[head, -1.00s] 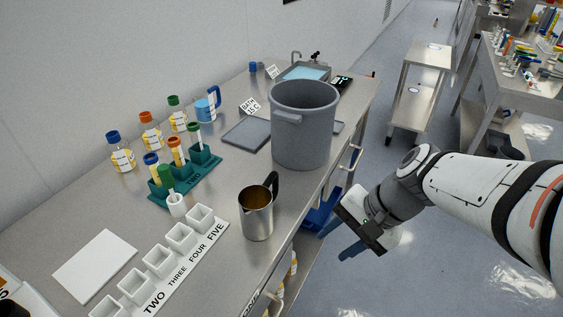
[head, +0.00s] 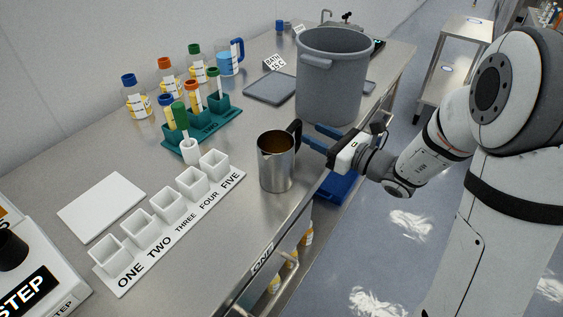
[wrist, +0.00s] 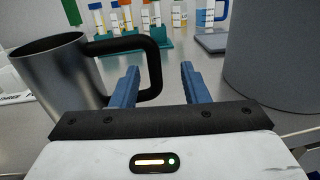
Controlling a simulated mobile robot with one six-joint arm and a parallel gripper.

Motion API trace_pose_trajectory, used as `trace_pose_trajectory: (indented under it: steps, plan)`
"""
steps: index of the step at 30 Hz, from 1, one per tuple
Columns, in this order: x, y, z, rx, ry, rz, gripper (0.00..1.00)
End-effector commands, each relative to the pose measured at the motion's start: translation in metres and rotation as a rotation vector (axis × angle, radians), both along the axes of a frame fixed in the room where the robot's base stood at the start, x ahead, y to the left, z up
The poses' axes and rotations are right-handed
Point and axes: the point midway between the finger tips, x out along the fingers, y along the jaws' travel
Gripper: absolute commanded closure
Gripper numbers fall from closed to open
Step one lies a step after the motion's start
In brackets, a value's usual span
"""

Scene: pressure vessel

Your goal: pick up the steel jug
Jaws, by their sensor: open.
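The steel jug (head: 277,166) stands upright on the steel bench near its front edge, with brown contents and a black handle (head: 297,133) toward the back right. In the wrist view the jug (wrist: 62,75) is at the left, and its black handle (wrist: 153,68) reaches toward my gripper. My gripper (head: 308,137) is open, its blue fingers pointing left beside the handle. In the wrist view the gripper (wrist: 158,82) has the handle's outer part between or just beyond its fingertips; I cannot tell which. It does not hold the jug.
A large grey bucket (head: 333,85) stands close behind my gripper. A white rack of cups (head: 172,210) lies left of the jug. A teal tube rack (head: 203,127) and several capped bottles stand farther back. A white plate (head: 101,206) lies at the left.

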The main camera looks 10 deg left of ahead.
Motion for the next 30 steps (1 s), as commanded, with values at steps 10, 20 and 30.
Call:
trace_pose_trajectory:
  steps: [10, 20, 30]
  plan:
    - [0.012, 0.046, 0.005, -0.002, 0.0, 0.003, 0.59]
    - [0.016, 0.052, 0.004, -0.001, 0.0, 0.001, 0.6]
    - [0.016, 0.051, 0.004, -0.003, -0.001, 0.0, 0.88]
